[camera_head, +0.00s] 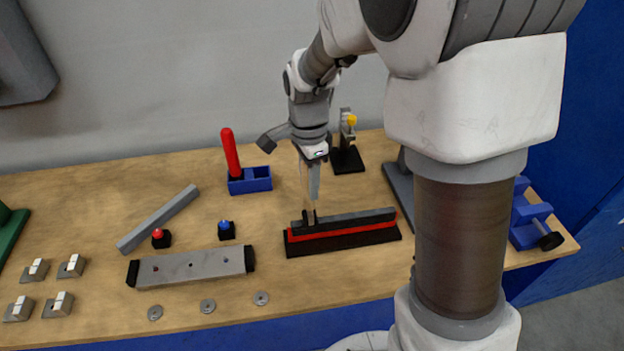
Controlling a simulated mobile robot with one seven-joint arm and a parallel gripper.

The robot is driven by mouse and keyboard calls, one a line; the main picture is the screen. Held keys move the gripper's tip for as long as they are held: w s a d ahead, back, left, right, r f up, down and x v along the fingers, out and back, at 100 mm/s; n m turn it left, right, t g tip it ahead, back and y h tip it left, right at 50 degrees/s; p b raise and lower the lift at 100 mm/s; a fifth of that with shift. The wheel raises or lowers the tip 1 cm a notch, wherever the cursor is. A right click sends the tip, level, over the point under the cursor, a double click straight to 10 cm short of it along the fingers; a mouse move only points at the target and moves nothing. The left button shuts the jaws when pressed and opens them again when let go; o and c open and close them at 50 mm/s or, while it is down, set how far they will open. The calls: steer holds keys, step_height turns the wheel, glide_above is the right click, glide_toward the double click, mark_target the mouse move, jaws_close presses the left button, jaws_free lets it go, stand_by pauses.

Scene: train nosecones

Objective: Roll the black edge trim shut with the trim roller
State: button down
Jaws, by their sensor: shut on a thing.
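The black edge trim (358,219) is a long dark strip along the top of a red strip on a black base, right of the table's middle. My gripper (312,178) points down over the trim's left end. It is shut on a slim, pale-handled tool with a dark lower end, which I take for the trim roller (309,214). The tool's dark end is at the trim's left end; whether it presses on it is too small to tell. The fingers hide part of the handle.
A blue holder (258,180) with a red-handled tool (230,152) stands behind. A black stand (347,160) with a yellow knob is back right. A grey bar (158,220), a grey block (190,268), and small red and blue buttons lie left. A blue vise (530,222) is at the right edge.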

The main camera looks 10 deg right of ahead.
steer(key=shift+a, duration=0.1)
steer(key=shift+a, duration=1.3)
step_height(320, 180, up, 5)
steer(key=p, duration=0.4)
steer(key=shift+d, duration=0.1)
